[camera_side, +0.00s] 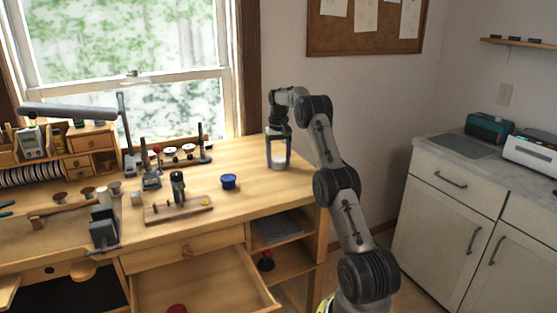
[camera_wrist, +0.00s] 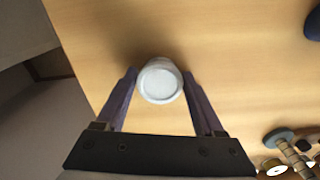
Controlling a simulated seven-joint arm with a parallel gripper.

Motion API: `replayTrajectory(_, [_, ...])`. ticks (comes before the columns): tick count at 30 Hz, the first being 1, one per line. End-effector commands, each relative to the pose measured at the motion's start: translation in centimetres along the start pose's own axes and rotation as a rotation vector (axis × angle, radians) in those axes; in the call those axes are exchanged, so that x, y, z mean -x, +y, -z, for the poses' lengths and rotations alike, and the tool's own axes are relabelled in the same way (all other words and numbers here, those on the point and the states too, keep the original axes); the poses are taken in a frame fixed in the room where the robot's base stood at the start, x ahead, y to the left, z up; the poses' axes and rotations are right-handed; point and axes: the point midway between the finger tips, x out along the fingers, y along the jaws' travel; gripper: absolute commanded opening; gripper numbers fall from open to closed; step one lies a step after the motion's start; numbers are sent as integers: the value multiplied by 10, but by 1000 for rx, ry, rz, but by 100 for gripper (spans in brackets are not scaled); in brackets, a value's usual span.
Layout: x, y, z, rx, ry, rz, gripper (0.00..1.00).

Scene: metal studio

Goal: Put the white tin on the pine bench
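The white tin (camera_side: 278,160) is at the right back part of the pine bench (camera_side: 250,205). My gripper (camera_side: 279,166) points down over the bench, with one finger on each side of the tin. In the wrist view the tin (camera_wrist: 160,82) shows its round pale top between the fingertips (camera_wrist: 161,84), which appear to touch both its sides. The gripper looks shut on the tin. I cannot tell whether the tin's base rests on the bench top (camera_wrist: 125,30) or is slightly above it.
A blue tub (camera_side: 229,182) stands left of the tin. The front drawer (camera_side: 200,285) is pulled open. The bench's right front is clear.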

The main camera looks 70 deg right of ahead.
Motion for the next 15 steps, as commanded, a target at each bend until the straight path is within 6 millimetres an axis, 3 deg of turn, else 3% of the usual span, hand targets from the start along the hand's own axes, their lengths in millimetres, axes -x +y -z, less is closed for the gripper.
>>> replayTrajectory(1, [0, 0, 0, 0, 0, 0, 81])
replayTrajectory(3, [0, 0, 0, 0, -1, 0, 94])
replayTrajectory(4, [0, 0, 0, 0, -1, 0, 95])
replayTrajectory(15, [6, 0, 0, 0, 1, 0, 95])
